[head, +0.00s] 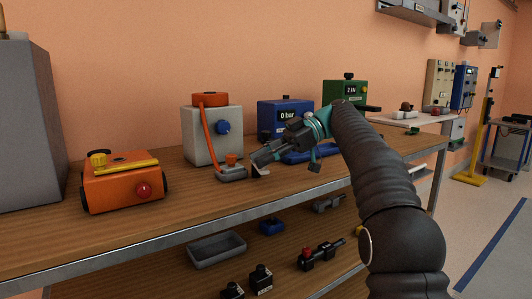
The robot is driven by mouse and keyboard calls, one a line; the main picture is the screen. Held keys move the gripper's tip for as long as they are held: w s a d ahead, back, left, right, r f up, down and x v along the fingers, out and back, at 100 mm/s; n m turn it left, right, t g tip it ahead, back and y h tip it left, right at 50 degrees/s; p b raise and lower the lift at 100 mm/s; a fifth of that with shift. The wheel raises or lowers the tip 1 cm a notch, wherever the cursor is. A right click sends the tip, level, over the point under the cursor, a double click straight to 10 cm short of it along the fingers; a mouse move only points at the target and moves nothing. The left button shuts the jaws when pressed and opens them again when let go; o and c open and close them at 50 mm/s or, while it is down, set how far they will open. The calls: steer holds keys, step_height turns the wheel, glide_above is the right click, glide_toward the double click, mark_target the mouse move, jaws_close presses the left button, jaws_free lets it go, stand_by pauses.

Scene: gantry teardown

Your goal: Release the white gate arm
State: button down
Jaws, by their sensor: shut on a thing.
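My gripper (259,163) is at the end of my arm, low over the wooden workbench (115,232), just right of a grey block with an orange knob (231,173). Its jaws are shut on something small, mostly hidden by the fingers. A small pale piece (261,171) shows at the fingertips. I cannot tell whether this is the white gate arm. A white bar (418,168) shows right of my arm, apart from the gripper; I cannot tell what it belongs to.
A light grey box with an orange hose (212,135) stands behind the gripper. An orange unit (122,183) is to the left. A blue gauge box (281,115) and a green box (345,91) stand behind. The lower shelf holds a grey tray (216,250). A yellow post (484,130) is at right.

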steer(key=shift+w+d+f, duration=0.1)
steer(key=shift+d+f, duration=0.05)
steer(key=shift+d, duration=0.05)
steer(key=c, duration=0.9)
jaws_free()
steer(key=shift+d, duration=0.15)
steer(key=shift+o, duration=0.2)
steer(key=shift+a, duration=0.2)
